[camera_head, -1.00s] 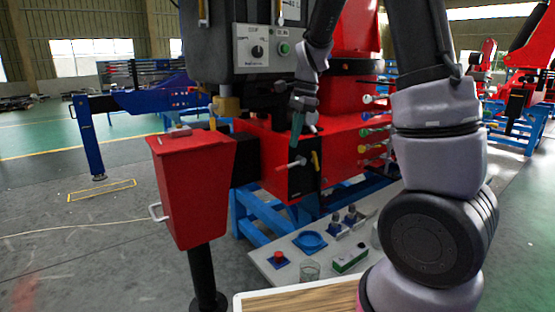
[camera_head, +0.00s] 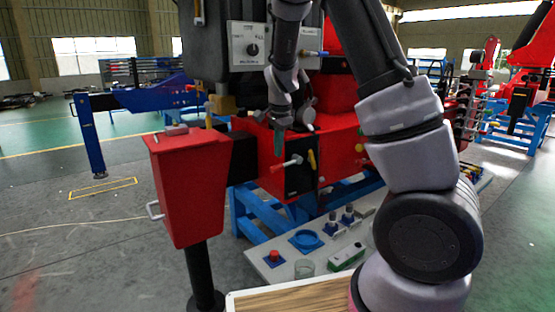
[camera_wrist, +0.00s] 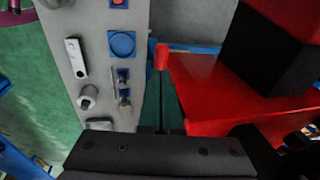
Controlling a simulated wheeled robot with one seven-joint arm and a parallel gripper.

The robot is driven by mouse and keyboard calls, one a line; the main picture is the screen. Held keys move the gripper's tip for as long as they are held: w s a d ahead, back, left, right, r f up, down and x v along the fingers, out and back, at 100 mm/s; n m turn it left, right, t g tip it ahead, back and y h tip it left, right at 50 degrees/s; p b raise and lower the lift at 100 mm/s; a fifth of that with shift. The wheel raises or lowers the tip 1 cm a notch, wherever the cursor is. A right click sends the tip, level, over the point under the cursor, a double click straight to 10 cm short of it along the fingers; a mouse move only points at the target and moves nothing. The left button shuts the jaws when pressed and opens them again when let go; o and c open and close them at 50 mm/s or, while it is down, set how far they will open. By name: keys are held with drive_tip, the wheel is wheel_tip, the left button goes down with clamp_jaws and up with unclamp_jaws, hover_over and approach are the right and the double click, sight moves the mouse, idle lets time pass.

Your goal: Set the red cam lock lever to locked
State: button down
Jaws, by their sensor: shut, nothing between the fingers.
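The red cam lock lever (camera_head: 279,168) appears on the front of the red machine block, beside a dark panel, with a pale knob at its right end. It runs slightly sloped in the head view. In the wrist view a red rounded end, probably this lever (camera_wrist: 161,55), shows just beyond my fingertips. My gripper (camera_head: 278,150) points down, with its green fingers just above the lever in the head view. The fingers also show together in the wrist view (camera_wrist: 166,85), shut and empty. I cannot tell whether they touch the lever.
A yellow lever (camera_head: 311,160) stands right of the red one. A grey bench (camera_head: 270,250) with a blue dish, a red button and small fittings lies below. A red bin (camera_head: 187,190) stands on a post to the left. A dark control box hangs above.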

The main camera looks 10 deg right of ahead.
sight(277, 166)
drive_tip(key=shift+x, duration=1.95)
